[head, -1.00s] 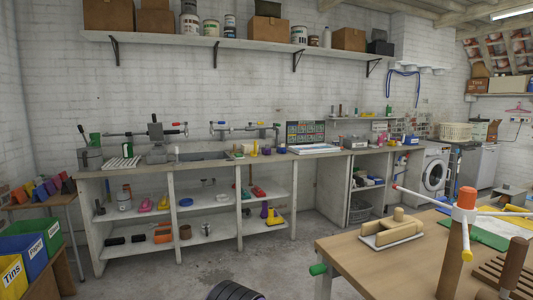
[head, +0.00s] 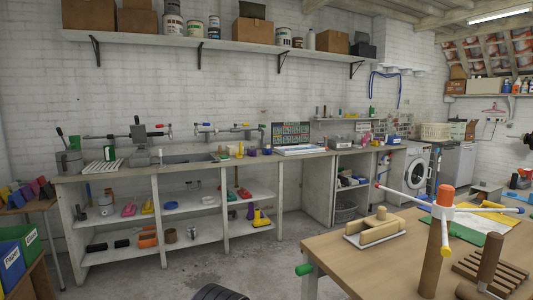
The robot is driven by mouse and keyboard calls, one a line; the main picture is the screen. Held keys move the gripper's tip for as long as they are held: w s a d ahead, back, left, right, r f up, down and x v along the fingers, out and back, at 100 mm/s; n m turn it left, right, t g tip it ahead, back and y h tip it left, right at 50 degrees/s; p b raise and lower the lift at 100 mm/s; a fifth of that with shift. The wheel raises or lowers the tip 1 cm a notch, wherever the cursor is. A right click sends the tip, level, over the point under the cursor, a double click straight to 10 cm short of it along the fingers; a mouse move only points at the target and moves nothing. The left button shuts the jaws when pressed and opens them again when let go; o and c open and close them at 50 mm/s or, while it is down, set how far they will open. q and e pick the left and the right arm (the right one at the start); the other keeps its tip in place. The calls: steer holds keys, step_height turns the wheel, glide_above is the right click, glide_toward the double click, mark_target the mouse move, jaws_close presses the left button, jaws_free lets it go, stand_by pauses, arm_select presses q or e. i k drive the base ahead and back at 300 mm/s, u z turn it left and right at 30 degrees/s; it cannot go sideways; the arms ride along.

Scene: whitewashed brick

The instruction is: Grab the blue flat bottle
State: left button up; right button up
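I cannot make out a blue flat bottle for certain. A small blue bottle-like thing (head: 507,87) stands on the wall shelf at the far right, too small to tell its shape. Neither of my grippers is in view.
A wooden table (head: 345,262) fills the lower right, with a wooden block tool (head: 375,228) and an orange-topped post (head: 437,230). A long workbench (head: 290,155) with crowded lower shelves runs along the wall. A tyre (head: 218,292) lies at the bottom edge. The grey floor between is mostly clear.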

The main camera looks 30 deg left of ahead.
mark_target(265, 151)
steer(key=k, duration=0.55)
steer(key=u, duration=0.95)
steer(key=i, duration=1.75)
steer(key=u, duration=0.8)
steer(key=i, duration=2.45)
steer(key=z, duration=0.45)
